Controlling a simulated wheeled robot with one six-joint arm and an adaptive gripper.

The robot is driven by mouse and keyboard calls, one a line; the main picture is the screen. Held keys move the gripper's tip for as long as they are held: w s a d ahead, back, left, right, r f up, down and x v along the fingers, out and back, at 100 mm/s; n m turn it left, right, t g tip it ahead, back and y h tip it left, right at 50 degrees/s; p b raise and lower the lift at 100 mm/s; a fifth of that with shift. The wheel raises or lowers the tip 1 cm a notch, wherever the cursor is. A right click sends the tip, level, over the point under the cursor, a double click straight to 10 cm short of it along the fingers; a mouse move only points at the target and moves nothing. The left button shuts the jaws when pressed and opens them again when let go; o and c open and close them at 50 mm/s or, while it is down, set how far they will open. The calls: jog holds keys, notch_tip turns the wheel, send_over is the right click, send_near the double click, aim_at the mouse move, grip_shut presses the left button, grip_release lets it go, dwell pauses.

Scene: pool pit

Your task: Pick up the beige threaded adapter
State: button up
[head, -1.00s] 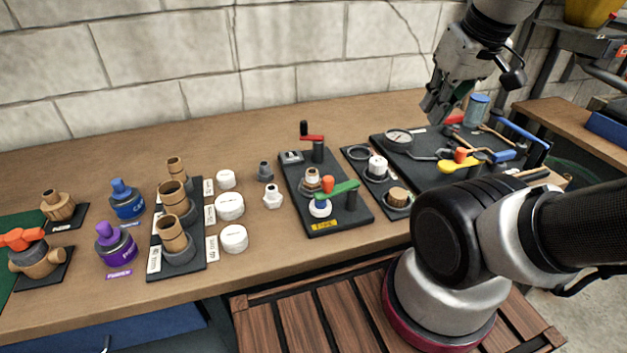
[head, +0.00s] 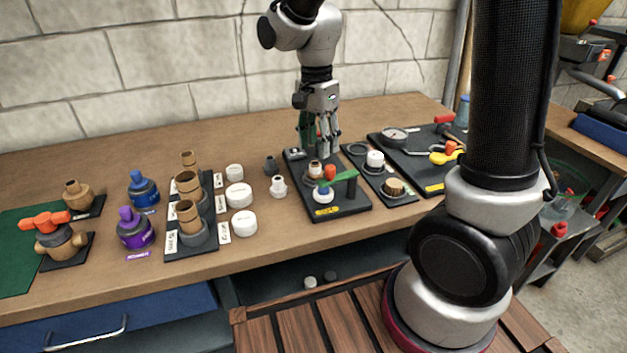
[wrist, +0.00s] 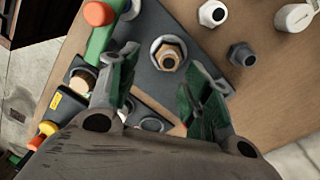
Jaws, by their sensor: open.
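The beige threaded adapter (head: 315,168) sits upright on the black valve board (head: 346,206), behind the green-handled valve. In the wrist view the adapter (wrist: 168,53) shows a tan hexagonal body with a pale round top, set in a light ring. My gripper (head: 320,146) is open and empty, pointing down over the back of the board, above and behind the adapter. In the wrist view its green-padded fingers (wrist: 160,82) are spread, and the adapter lies beyond them, between their lines and untouched.
The green handle (head: 340,183) with an orange knob stands close to the adapter. A white fitting (head: 278,186) and a dark grey fitting (head: 270,164) stand left of the board. A black tray with a white cap (head: 375,159) is to the right. Bare bench lies behind the left fittings.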

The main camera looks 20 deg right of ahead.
aim_at(315, 163)
jog(key=m, duration=0.3)
jog(key=shift+w+a+r, duration=0.25)
jog(key=shift+w+r, duration=0.1)
jog(key=shift+r, duration=0.05)
jog(key=m, duration=0.3)
jog(key=shift+w+a+f+m+t, duration=0.1)
jog(key=shift+w+m+t, duration=0.05)
jog(key=shift+m+t, duration=0.15)
jog(key=f, duration=0.7)
jog(key=shift+d+f, duration=0.2)
jog(key=shift+f, duration=0.1)
grip_shut()
